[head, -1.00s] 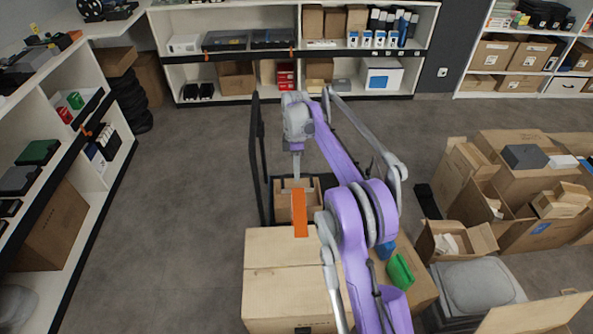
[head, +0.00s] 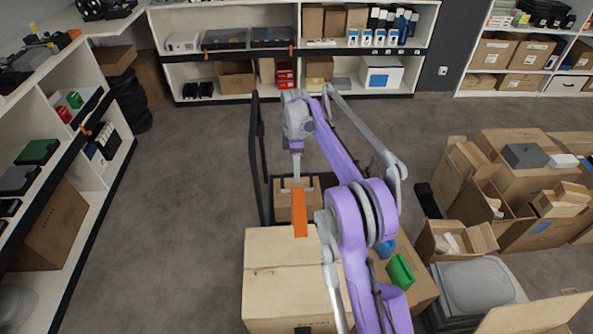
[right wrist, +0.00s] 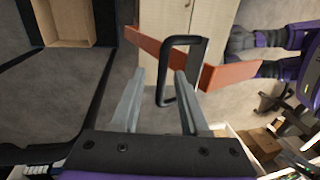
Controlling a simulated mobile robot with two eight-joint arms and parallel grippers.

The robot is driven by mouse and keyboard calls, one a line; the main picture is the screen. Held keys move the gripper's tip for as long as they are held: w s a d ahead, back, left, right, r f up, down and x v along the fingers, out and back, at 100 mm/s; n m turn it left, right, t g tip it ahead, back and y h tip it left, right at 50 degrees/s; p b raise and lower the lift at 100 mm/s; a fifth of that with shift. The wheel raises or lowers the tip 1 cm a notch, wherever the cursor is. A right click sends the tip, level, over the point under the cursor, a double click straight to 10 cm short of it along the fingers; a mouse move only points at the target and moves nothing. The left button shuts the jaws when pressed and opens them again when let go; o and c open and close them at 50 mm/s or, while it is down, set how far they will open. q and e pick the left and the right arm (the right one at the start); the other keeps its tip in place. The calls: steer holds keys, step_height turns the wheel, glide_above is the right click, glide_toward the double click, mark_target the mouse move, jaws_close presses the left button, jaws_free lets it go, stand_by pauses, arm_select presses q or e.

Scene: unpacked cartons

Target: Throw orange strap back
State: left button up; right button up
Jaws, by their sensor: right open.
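The orange strap (head: 300,213) hangs at the far edge of the large closed carton (head: 280,250) in the head view. In the right wrist view the strap (right wrist: 225,77) runs slantwise behind a black loop-shaped handle (right wrist: 200,62). My right gripper (right wrist: 160,78) is open, its two grey fingers apart, with the strap and part of the handle just beyond the fingertips. I see nothing clamped between them. In the head view the right gripper (head: 297,178) is small, just above the strap. My left gripper is not in view.
A cart with a black upright frame (head: 256,150) stands beyond the carton, with a smaller carton on it. Open cartons (head: 515,205) crowd the right. Shelves (head: 75,180) line the left and back. The floor (head: 185,190) at left is clear.

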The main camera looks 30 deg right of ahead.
step_height(320, 180, up, 10)
steer(key=w+p, duration=0.1)
steer(key=p, duration=0.1)
steer(key=shift+w+d, duration=0.4)
steer(key=shift+d, duration=0.05)
